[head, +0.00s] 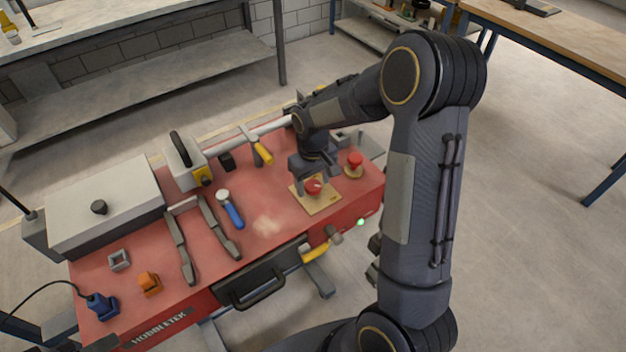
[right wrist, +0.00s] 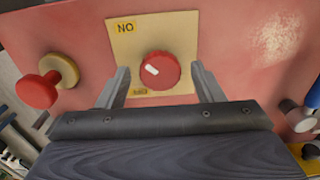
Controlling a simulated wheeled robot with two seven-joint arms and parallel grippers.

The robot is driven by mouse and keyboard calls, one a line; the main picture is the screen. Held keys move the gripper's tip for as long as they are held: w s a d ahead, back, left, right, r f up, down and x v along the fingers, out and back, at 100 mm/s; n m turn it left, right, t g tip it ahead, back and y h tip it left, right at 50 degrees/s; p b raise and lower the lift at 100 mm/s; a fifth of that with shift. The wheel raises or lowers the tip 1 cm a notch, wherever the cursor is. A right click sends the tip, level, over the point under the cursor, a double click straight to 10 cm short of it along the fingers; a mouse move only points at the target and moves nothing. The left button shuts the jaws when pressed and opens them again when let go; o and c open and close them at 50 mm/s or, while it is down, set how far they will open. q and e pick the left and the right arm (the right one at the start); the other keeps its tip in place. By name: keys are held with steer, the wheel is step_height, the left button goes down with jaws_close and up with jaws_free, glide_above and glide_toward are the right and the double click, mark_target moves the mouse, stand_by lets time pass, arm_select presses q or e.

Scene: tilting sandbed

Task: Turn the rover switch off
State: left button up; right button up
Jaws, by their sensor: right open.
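The rover switch is a red round knob (head: 314,187) with a white mark, on a tan plate (head: 321,205) at the right part of the red bench top. In the right wrist view the knob (right wrist: 158,71) sits mid-plate, its white mark left of centre and slanted. A label reading "NO", seemingly an upside-down "ON", is on the plate's upper left; a second label at its lower edge is partly hidden. My right gripper (head: 316,177) is open over the switch. In the wrist view its fingers (right wrist: 160,78) stand either side of the knob, apart from it. My left gripper is not in view.
A red mushroom button (head: 354,160) on a tan base stands close to the right of the switch. A blue-handled tool (head: 231,210), dark bars (head: 180,245) and a grey box (head: 105,205) lie further left. The bench top just left of the switch is clear.

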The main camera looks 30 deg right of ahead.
steer(key=shift+f, duration=0.1)
steer(key=c, duration=1)
steer(key=shift+o, duration=0.2)
steer(key=shift+n, duration=0.3)
steer(key=n+b, duration=0.1)
steer(key=n, duration=0.2)
steer(key=shift+n, duration=0.3)
steer(key=n, duration=0.4)
steer(key=shift+n, duration=0.3)
steer(key=n, duration=0.4)
steer(key=n+p, duration=0.1)
steer(key=n, duration=0.4)
